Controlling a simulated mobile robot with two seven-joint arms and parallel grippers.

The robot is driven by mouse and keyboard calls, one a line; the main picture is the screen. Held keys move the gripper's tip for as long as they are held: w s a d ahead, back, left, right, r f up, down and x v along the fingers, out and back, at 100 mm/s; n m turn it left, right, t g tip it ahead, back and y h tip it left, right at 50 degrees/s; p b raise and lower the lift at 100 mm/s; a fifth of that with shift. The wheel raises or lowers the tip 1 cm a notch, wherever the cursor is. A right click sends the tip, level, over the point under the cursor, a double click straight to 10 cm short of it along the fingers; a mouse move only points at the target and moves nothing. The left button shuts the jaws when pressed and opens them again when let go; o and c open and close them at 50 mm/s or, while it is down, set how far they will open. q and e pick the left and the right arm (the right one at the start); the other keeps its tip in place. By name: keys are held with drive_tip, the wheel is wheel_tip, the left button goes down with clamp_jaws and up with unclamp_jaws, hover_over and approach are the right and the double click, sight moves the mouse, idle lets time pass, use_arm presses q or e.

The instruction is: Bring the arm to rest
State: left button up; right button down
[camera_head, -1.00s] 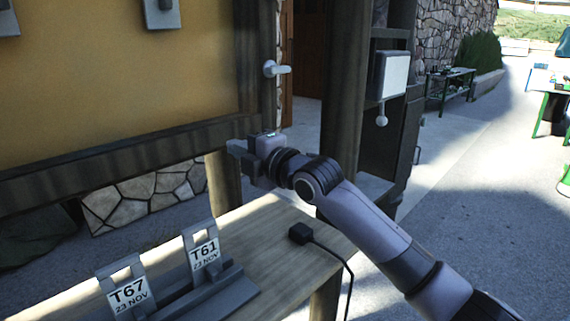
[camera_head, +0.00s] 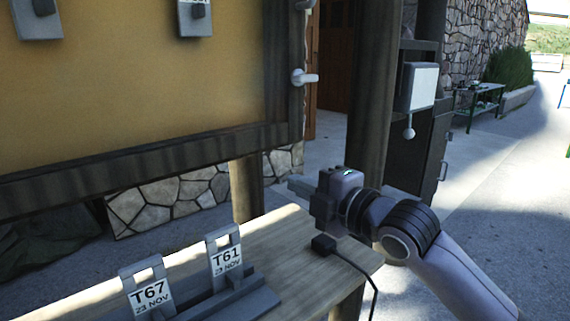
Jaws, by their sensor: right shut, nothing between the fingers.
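My right arm comes in from the lower right. My right gripper (camera_head: 300,187) is shut and empty, its fingers pointing left. It appears above the right part of the wooden table, near the black plug (camera_head: 323,244), and I see no contact with anything. My left gripper is not in view.
On the wooden table (camera_head: 300,262) a grey rack (camera_head: 225,303) holds tags marked T67 (camera_head: 150,292) and T61 (camera_head: 226,262). A cable runs from the plug over the table edge. Behind stand a framed yellow board (camera_head: 150,90) and a dark post (camera_head: 371,100). Paving at right is open.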

drive_tip(key=s+d+f+m+g+h, duration=0.25)
drive_tip(key=s+f+m, duration=0.35)
drive_tip(key=f, duration=0.5)
drive_tip(key=s+d+f+m+g+h, duration=0.1)
drive_tip(key=s+d+f+m+h, duration=0.25)
drive_tip(key=s+f+m, duration=0.55)
drive_tip(key=s+d+f+m+g+h, duration=0.2)
drive_tip(key=s+d+f+m+g, duration=0.15)
drive_tip(key=s+d+f, duration=0.45)
drive_tip(key=s+d+f+m+g+h, duration=0.35)
drive_tip(key=s+f, duration=0.25)
drive_tip(key=s, duration=0.5)
drive_tip(key=w+a+f+t+y+p, duration=0.2)
drive_tip(key=w+a+f+t+y, duration=0.1)
drive_tip(key=w+f+t, duration=0.3)
drive_tip(key=shift+w+t+p, duration=0.2)
drive_tip(key=shift+t+p, duration=0.1)
drive_tip(key=shift+t, duration=0.25)
